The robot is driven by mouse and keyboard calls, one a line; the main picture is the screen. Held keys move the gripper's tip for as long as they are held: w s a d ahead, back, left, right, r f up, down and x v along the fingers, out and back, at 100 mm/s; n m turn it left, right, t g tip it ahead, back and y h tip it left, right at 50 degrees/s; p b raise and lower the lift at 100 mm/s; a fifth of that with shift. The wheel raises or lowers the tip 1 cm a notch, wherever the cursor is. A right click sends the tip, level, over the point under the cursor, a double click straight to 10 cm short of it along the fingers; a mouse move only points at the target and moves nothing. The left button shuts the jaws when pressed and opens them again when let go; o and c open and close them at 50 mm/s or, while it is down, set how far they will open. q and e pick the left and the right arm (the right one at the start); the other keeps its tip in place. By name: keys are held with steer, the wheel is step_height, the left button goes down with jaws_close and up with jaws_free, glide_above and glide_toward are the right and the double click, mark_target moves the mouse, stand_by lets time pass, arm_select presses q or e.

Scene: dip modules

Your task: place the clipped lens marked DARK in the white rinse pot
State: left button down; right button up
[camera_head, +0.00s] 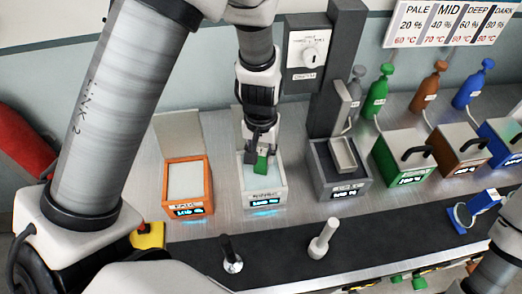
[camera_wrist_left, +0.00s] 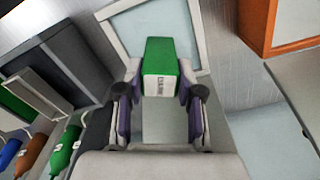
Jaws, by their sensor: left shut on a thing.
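My left gripper (camera_head: 262,150) is shut on a green clip (camera_head: 261,165) and holds it over the white rinse pot (camera_head: 281,186). In the left wrist view the green clip (camera_wrist_left: 158,62) sits between the fingers of my left gripper (camera_wrist_left: 160,92), with a white label whose small print I cannot read surely. The rim of the white pot (camera_wrist_left: 112,10) shows behind it. The lens under the clip is hidden, and I cannot tell how deep it reaches into the pot. A blue clip with a round lens (camera_head: 472,212) is on the right. My right gripper is not in view.
An orange pot (camera_head: 207,182) stands left of the white pot, a dark grey pot (camera_head: 330,183) right of it. Green (camera_head: 391,172), brown and blue pots follow further right.

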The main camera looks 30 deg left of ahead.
arm_select(q)
steer(key=shift+s+f, duration=0.15)
steer(key=c, duration=0.9)
jaws_free()
steer(key=shift+c, duration=0.2)
steer(key=shift+o, duration=1.1)
steer(key=shift+r, duration=0.8)
step_height(320, 180, up, 11)
steer(key=b, duration=0.1)
